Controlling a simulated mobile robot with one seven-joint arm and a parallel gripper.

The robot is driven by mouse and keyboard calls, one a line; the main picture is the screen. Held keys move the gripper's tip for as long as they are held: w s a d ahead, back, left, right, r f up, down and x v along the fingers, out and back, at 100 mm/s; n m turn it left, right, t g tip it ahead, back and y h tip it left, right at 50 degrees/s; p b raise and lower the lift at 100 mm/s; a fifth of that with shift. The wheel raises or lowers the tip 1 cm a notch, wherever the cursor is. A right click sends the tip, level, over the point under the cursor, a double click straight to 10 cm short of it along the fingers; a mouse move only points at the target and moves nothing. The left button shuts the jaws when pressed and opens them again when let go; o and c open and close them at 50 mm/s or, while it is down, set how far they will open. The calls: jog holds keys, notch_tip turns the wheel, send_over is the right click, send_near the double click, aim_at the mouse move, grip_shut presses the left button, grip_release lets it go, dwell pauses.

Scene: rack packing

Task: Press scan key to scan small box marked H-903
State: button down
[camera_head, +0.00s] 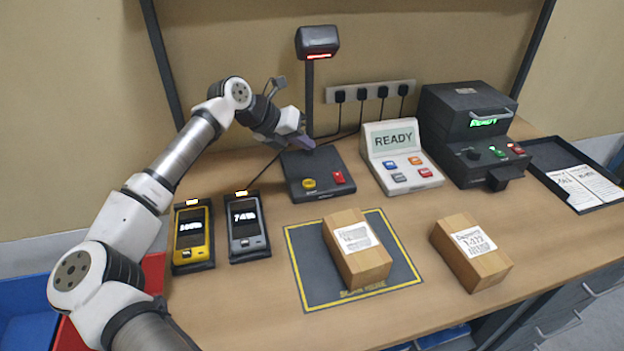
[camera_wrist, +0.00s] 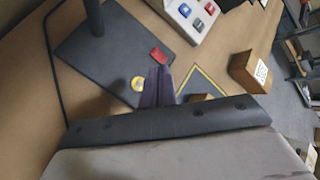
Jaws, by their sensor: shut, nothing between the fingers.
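The scanner stands at the back: a dark base (camera_head: 312,176) with a round yellow button (camera_head: 309,184) and a red button (camera_head: 338,177), and a post carrying a scan head (camera_head: 317,42) lit red. A small cardboard box (camera_head: 356,250) with a white label lies on the dark mat (camera_head: 320,293); its code is too small to read surely. My gripper (camera_head: 302,142) is shut and empty above the rear of the scanner base. In the wrist view its fingertips (camera_wrist: 158,75) appear between the yellow button (camera_wrist: 138,84) and the red button (camera_wrist: 158,55), apparently above them.
A second labelled box (camera_head: 470,252) lies right of the mat. A console (camera_head: 400,157) showing READY and a dark printer-like machine (camera_head: 470,135) stand at the back right. Two handheld devices (camera_head: 193,235) (camera_head: 247,228) sit left. A tray (camera_head: 570,172) holds papers. The front table is clear.

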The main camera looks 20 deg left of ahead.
jog(key=b, duration=0.4)
send_over(305, 184)
notch_tip(305, 184, down, 8)
jog(key=shift+s+r, duration=0.1)
jog(key=shift+r, duration=0.05)
jog(key=shift+f, duration=0.5)
jog(key=shift+f+b, duration=0.15)
jog(key=shift+b, duration=0.2)
dwell(1.3)
jog(key=shift+f+b, duration=0.25)
jog(key=shift+b, duration=0.05)
jog(key=shift+f+b, duration=0.4)
jog(key=shift+f, duration=0.05)
dwell(0.5)
jog(key=shift+r, duration=0.1)
jog(key=shift+r+p, duration=0.3)
jog(key=shift+r, duration=0.45)
